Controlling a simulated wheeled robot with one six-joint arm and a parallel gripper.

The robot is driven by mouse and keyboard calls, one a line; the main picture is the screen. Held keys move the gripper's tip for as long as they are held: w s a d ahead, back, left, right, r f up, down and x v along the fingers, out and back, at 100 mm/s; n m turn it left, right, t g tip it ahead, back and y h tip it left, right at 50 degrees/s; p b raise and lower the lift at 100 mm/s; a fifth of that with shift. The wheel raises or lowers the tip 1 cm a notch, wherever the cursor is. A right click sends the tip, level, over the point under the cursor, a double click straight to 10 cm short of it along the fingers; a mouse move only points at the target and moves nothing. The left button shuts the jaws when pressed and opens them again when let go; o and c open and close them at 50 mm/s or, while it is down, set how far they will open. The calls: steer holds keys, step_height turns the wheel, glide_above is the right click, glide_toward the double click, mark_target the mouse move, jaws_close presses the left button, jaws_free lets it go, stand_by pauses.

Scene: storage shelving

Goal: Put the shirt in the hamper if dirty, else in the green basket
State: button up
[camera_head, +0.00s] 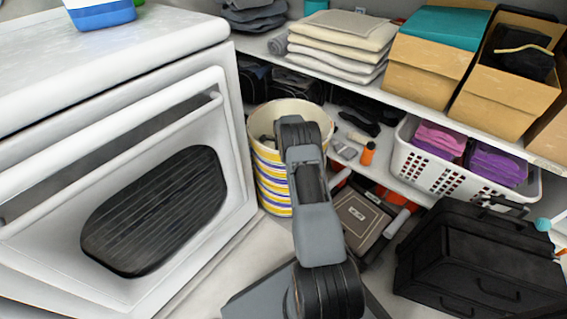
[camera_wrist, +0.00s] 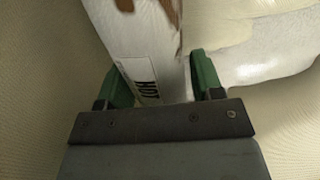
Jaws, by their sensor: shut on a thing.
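The hamper (camera_head: 272,185) is a round bin with white, yellow and blue stripes, standing between the white appliance and the shelf. My arm reaches into its mouth, and my gripper's fingers are hidden there in the head view. In the wrist view my gripper (camera_wrist: 158,74) has green fingers shut on a white cloth, which I take as the shirt (camera_wrist: 140,45). It has brown stains and a patch of dark lettering. Beige walls surround it, like the hamper's inside. Pale cloth (camera_wrist: 265,45) lies to the right; I cannot tell if it is the same piece. No green basket shows.
The white appliance (camera_head: 130,100) with a bar handle stands close at left. Shelves at right hold folded towels (camera_head: 340,45), cardboard boxes (camera_head: 425,68) and a white basket (camera_head: 420,165) with pink and purple cloths. A black case (camera_head: 480,260) stands at lower right.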

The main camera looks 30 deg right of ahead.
steer(key=shift+f, duration=0.15)
steer(key=shift+f+b, duration=0.5)
steer(key=shift+f, duration=0.05)
steer(key=o, duration=1)
steer(key=shift+r, duration=0.1)
step_height(320, 180, up, 13)
steer(key=p, duration=0.5)
steer(key=shift+p, duration=0.4)
steer(key=shift+r, duration=0.1)
